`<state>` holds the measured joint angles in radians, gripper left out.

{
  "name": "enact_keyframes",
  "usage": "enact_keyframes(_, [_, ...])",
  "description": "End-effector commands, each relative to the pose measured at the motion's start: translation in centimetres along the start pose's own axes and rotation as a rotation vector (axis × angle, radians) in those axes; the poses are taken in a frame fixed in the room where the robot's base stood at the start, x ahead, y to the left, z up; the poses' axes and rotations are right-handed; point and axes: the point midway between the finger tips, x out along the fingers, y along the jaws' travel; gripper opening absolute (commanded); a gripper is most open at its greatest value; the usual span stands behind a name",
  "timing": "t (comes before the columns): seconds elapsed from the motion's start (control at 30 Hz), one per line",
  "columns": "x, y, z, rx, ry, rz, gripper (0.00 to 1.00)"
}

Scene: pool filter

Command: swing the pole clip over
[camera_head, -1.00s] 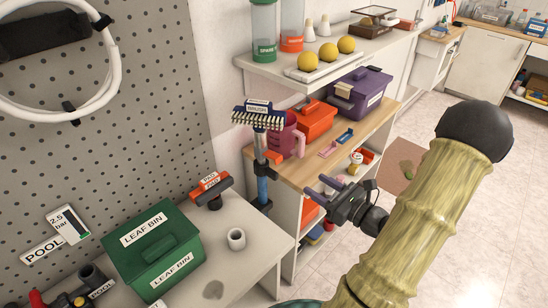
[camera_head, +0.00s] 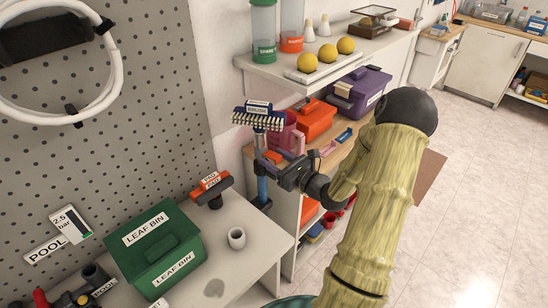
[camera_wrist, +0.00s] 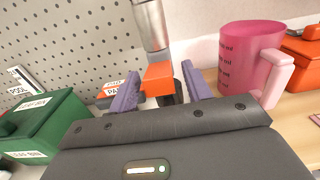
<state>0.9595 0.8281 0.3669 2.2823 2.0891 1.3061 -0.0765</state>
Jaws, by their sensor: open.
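The pole stands upright against the wall, with the brush head (camera_head: 258,117) on top and a blue lower part (camera_head: 262,188). In the wrist view its silver shaft (camera_wrist: 152,25) comes down from the top. The pole clip's orange tab (camera_wrist: 159,75) sits at the shaft, with a dark part below it. The tab also shows in the head view (camera_head: 273,156), partly hidden by my gripper. My gripper (camera_wrist: 161,88) is open, its purple fingers on either side of the orange tab. I cannot tell whether they touch it.
A pink jug (camera_wrist: 245,60) stands close to the right of my gripper on the wooden shelf. The green leaf bin (camera_head: 150,247), an orange-topped pad holder (camera_head: 211,186) and a white cup (camera_head: 236,238) are on the left counter. A white shelf (camera_head: 330,72) overhangs behind.

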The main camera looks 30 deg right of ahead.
Motion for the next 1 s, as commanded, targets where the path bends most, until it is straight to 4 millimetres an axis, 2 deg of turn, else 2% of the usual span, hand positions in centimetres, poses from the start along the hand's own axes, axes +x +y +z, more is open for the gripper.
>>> enact_keyframes(0.1, [0.76, 0.01, 0.04, 0.0, -0.001, 0.0, 0.49])
enact_keyframes(0.37, [0.85, -0.01, 0.0, 0.0, 0.0, 0.0, 0.49])
enact_keyframes(0.6, [0.82, 0.0, 0.0, 0.0, 0.0, 0.0, 0.04])
enact_keyframes(1.0, [0.79, 0.01, 0.5, 0.0, 0.049, 0.0, 0.04])
